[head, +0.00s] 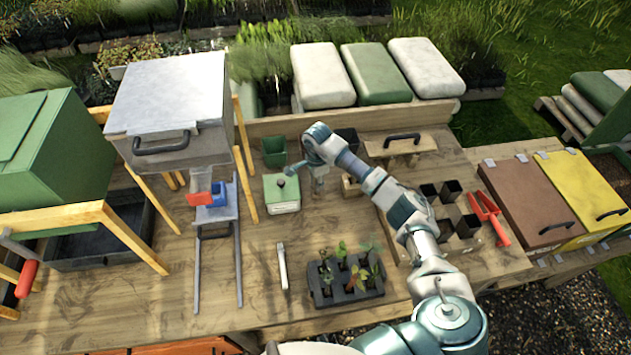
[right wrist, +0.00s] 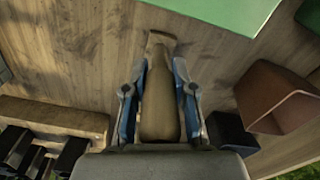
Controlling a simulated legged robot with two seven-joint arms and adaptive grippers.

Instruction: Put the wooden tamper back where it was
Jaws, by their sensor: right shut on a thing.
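The wooden tamper (right wrist: 160,102) is a tan, bottle-shaped piece between the two blue-lined fingers in the right wrist view. In the right wrist view the gripper (right wrist: 160,95) has the tamper's far end pointing toward the bench boards. I cannot tell whether that end touches the bench. In the head view the tamper is too small and covered to make out. My left gripper is not in view.
A small wooden block (head: 352,186) lies right of the gripper, with a black pot (head: 347,139) behind. A seedling tray (head: 345,294) is in front. A brown pot (right wrist: 275,97) shows in the wrist view.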

